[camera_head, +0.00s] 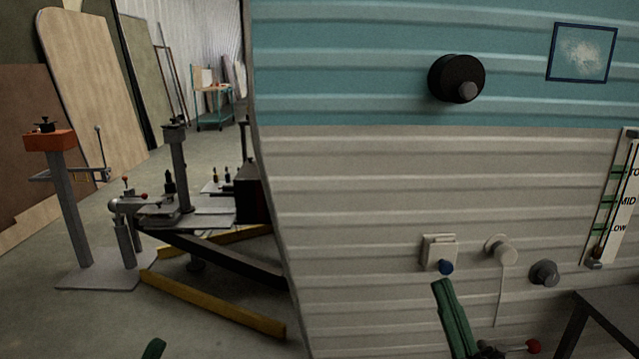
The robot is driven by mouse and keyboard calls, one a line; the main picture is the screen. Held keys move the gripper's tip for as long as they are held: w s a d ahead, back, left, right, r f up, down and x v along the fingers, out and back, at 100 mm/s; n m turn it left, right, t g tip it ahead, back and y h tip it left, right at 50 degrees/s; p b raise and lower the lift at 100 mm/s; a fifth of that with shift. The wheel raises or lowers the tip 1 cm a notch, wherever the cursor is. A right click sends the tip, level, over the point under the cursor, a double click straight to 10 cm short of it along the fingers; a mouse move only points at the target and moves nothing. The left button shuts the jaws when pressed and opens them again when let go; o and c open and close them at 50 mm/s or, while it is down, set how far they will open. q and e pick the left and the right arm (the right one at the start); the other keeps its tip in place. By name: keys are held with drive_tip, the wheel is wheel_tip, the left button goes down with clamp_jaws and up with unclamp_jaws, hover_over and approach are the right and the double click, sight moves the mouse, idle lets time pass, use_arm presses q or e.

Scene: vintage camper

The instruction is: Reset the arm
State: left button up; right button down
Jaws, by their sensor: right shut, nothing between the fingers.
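My right gripper (442,287) comes up from the bottom, right of centre, as a narrow green shape. Its fingers are shut with nothing between them.
The camper's ribbed wall (350,200) fills the right side. It carries a black knob (456,78), a white round fitting (501,249) with a cord, a grey knob (544,273) and a slider panel (612,200). A dark table (600,305) stands lower right. Workshop equipment stands left.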

drive_tip(key=s+a+r+m+g+h+p, duration=0.1)
drive_tip(key=s+a, duration=0.1)
drive_tip(key=s, duration=0.4)
drive_tip(key=s+a+r+g+h, duration=0.1)
drive_tip(key=s+a+r, duration=0.1)
drive_tip(key=s, duration=0.5)
use_arm(q)
drive_tip(key=w+a+f+n+g+y+p, duration=0.4)
drive_tip(key=w+f+n+y+p, duration=0.55)
drive_tip(key=p, duration=0.75)
use_arm(e)
drive_tip(key=w+d+f+m+g+h, duration=0.3)
drive_tip(key=w+f+m+g+h, duration=0.2)
drive_tip(key=w+f+m+h, duration=0.3)
use_arm(q)
drive_tip(key=s+f+g+y+p, duration=0.3)
drive_tip(key=s+f+g+p, duration=0.4)
drive_tip(key=s+p, duration=0.4)
drive_tip(key=shift+s+a+f+n+g+p, duration=0.2)
drive_tip(key=shift+s+f+n+g+p, duration=0.2)
drive_tip(key=shift+g, duration=0.4)
use_arm(e)
drive_tip(key=s+d+f+m+g+h, duration=0.1)
drive_tip(key=s+f+m+g+h, duration=0.1)
drive_tip(key=s+f+g, duration=0.5)
drive_tip(key=s+f+h, duration=0.1)
drive_tip(key=s+f, duration=0.2)
drive_tip(key=shift+s+d+f+g+h, duration=0.2)
drive_tip(key=shift+d+g+h, duration=0.1)
drive_tip(key=shift+h, duration=0.1)
